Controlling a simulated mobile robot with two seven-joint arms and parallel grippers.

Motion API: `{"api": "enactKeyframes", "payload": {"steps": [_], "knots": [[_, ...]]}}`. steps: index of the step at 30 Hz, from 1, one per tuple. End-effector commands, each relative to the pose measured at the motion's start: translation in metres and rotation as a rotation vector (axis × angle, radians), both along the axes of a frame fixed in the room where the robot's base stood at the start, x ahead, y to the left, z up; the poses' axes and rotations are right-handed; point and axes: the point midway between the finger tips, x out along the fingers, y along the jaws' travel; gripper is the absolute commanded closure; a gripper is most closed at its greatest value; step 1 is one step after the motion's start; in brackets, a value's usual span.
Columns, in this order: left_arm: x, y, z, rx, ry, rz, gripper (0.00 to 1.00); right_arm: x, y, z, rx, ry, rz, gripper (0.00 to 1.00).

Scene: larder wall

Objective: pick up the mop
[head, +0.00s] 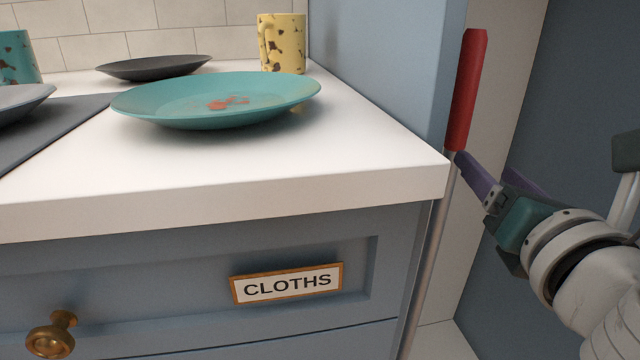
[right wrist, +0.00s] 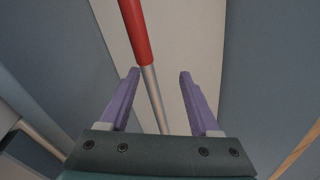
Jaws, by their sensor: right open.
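The mop (head: 468,90) stands nearly upright in the gap at the right end of the counter, with a red grip on top of a grey pole. Its lower end is out of view. My right gripper (head: 483,163) reaches in from the right, its purple fingers open at the height where the red grip meets the pole. In the right wrist view the mop (right wrist: 136,30) runs down between the open fingers (right wrist: 160,74), nearer the left finger. I cannot tell whether that finger touches it. My left gripper is not in view.
The white counter (head: 360,170) ends close left of the mop and carries a teal plate (head: 170,95), a yellow mug (head: 282,45) and a dark plate (head: 150,67). Below is a drawer labelled CLOTHS (head: 287,283) with a brass knob (head: 50,338). Blue panels flank the narrow gap.

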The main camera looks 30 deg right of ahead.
Motion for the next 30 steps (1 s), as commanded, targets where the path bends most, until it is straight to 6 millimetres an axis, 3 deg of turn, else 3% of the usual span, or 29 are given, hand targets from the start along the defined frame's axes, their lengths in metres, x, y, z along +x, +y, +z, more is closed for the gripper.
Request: {"api": "enactKeyframes", "payload": {"steps": [1,7,23,30], "knots": [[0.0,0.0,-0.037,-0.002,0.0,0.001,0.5,0.002,0.002,-0.037,-0.062,0.025,0.018,0.37],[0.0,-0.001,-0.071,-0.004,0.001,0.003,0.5,0.009,0.008,-0.069,-0.233,0.097,0.071,0.37],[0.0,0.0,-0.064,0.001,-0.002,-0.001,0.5,0.056,-0.015,-0.067,-0.266,0.11,0.081,0.37],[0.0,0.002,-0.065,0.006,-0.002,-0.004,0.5,0.089,-0.029,-0.064,-0.268,0.109,0.08,0.37]]}}
